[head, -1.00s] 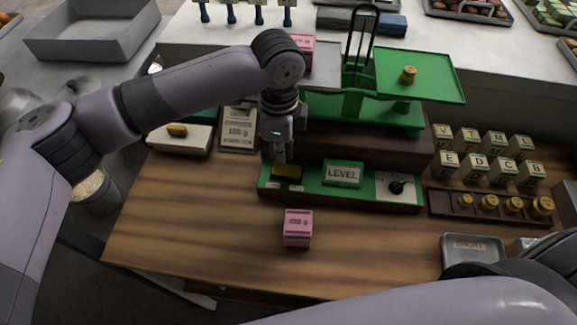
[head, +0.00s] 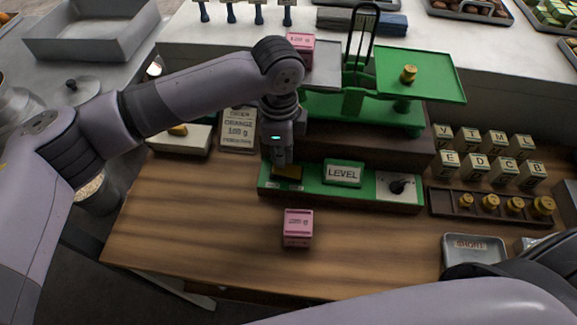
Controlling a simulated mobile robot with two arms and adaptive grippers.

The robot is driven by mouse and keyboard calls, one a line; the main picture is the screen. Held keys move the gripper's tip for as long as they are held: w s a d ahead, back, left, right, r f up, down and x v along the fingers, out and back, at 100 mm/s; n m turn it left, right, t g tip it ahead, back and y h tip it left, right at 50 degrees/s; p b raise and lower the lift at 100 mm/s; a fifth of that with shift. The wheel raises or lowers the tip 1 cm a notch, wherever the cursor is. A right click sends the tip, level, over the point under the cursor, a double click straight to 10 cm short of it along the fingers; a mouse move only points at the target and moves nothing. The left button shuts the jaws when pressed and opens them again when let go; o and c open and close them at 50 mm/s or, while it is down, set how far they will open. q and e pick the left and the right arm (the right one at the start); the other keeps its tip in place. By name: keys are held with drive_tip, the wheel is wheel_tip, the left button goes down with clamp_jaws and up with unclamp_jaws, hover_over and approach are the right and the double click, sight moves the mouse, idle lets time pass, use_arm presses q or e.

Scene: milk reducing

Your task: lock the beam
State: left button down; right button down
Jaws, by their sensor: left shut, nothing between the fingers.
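The green balance scale (head: 352,103) stands on a dark raised block, with a grey pan (head: 326,64) on its left and a green pan (head: 420,78) on its right. In front is a green control panel (head: 325,194) with a brass-coloured piece (head: 290,172) at its left end, a LEVEL plate (head: 343,173) in the middle and a black knob (head: 398,186) on a pale plate at the right. My left gripper (head: 282,162) points down, shut and empty, at the brass-coloured piece and partly covers it. I cannot tell whether they touch. My right gripper is out of view.
A pink box (head: 298,228) stands in front of the panel, another pink box (head: 301,43) by the grey pan. A brass weight (head: 408,73) sits on the green pan. Lettered blocks (head: 495,140), a weight rack (head: 470,207) and a SHORT tray (head: 472,249) are at right. The front-left wood is clear.

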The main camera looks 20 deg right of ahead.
sight(281, 168)
use_arm(q)
drive_tip(key=shift+s+f+b, duration=0.1)
drive_tip(key=shift+f+b, duration=0.2)
drive_tip(key=shift+f, duration=0.8)
idle(0.4)
drive_tip(key=shift+r+p, duration=0.8)
drive_tip(key=shift+p, duration=0.15)
wheel_tip(281, 168, up, 6)
drive_tip(key=p, duration=0.5)
drive_tip(key=shift+f+p, duration=0.2)
drive_tip(key=shift+p, duration=0.2)
drive_tip(key=shift+f, duration=0.1)
